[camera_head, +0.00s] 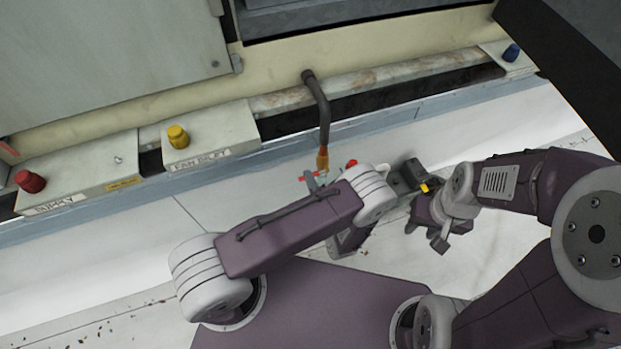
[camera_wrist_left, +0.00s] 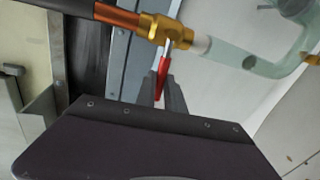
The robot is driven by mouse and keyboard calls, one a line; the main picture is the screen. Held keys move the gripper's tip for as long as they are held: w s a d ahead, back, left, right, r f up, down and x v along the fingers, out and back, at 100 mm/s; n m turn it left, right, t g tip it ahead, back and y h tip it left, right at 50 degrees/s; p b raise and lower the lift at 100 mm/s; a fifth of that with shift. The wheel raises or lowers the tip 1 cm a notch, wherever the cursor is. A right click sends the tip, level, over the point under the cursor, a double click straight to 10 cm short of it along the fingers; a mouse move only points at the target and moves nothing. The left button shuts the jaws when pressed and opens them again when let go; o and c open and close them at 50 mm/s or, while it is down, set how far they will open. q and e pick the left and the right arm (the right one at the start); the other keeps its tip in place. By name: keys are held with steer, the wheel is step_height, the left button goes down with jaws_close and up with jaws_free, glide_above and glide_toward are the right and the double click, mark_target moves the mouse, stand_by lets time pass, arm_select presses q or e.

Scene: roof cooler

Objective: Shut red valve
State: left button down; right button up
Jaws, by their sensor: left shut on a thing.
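The red valve handle (camera_head: 310,179) sits on a brass fitting (camera_head: 322,160) at the lower end of a dark hose in the head view. In the left wrist view the red handle (camera_wrist_left: 163,72) hangs below the brass body (camera_wrist_left: 160,29). My left gripper (camera_wrist_left: 162,92) is shut on the red handle, with its dark fingers on either side of it. In the head view my own left arm link hides most of that gripper. My right gripper (camera_head: 425,236) is to the right, apart from the valve, with its fingers apart and empty.
A dark hose (camera_head: 319,100) drops from the cooler wall. A red knob (camera_head: 30,181), a yellow knob (camera_head: 178,136) and a blue knob (camera_head: 512,53) stand on boxes along the ledge. A translucent pipe (camera_wrist_left: 246,58) leaves the brass fitting to the right.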

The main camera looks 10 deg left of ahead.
arm_select(q)
steer(key=shift+r+m, duration=0.25)
steer(key=shift+m, duration=0.15)
arm_select(e)
steer(key=shift+r, duration=0.3)
arm_select(q)
steer(key=c, duration=1.4)
jaws_free()
steer(key=shift+c, duration=0.2)
steer(key=shift+r, duration=0.1)
